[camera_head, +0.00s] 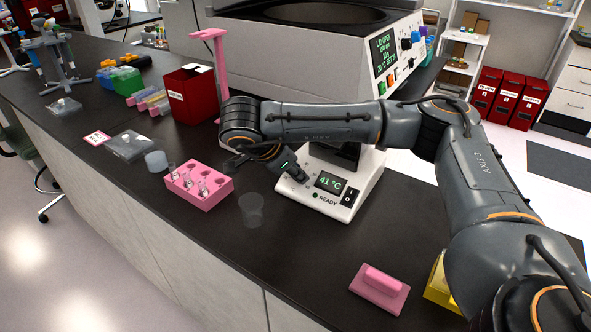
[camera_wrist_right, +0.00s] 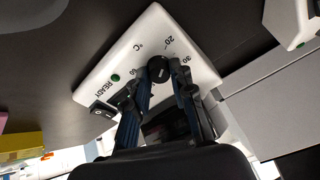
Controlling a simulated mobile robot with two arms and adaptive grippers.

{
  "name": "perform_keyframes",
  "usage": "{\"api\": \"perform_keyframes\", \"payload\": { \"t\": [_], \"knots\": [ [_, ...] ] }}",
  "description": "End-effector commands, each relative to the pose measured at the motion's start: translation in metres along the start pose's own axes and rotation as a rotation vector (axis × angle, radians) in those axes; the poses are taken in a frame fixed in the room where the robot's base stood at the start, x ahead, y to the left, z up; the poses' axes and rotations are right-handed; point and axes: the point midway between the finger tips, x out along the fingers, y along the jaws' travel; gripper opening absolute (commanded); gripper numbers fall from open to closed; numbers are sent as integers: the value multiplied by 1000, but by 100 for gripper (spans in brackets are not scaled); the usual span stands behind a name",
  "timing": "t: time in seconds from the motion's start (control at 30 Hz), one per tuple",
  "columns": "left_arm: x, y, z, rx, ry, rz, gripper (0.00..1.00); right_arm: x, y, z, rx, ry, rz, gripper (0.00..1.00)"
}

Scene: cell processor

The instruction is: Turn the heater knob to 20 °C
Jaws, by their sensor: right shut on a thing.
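The white heater (camera_head: 325,205) stands on the dark bench, with a green display (camera_head: 330,183) reading 41 °C and a lit READY light. Its black knob (camera_wrist_right: 159,68) shows in the right wrist view, with 20 and 30 printed on the panel beside it. My right gripper (camera_head: 300,176) reaches down to the heater's left part. In the right wrist view its two fingers (camera_wrist_right: 162,76) are shut on the knob, one on each side. In the head view the gripper mostly hides the knob. The knob's exact setting cannot be read. My left gripper is not in view.
A pink tube rack (camera_head: 208,197) and a clear cup (camera_head: 251,208) stand left of the heater. A large grey machine (camera_head: 300,60) is behind it. A pink block (camera_head: 379,288) lies in front at the right. The bench front between cup and pink block is clear.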

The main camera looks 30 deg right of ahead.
Motion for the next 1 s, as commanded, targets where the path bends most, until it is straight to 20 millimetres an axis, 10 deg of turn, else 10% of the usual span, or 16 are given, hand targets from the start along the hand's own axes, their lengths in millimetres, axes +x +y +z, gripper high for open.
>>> {"api": "perform_keyframes", "payload": {
  "t": [0.33,0.37,0.47,1.0],
  "knots": [
    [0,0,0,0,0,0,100,-1,-1,0,-1,-1,-3,0],
    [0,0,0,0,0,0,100,-1,-1,0,-1,-1,-3,30],
    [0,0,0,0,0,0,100,-1,-1,0,-1,0,-2,47],
    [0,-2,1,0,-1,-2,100,-31,-2,-1,0,1,-9,47]
  ]
}}
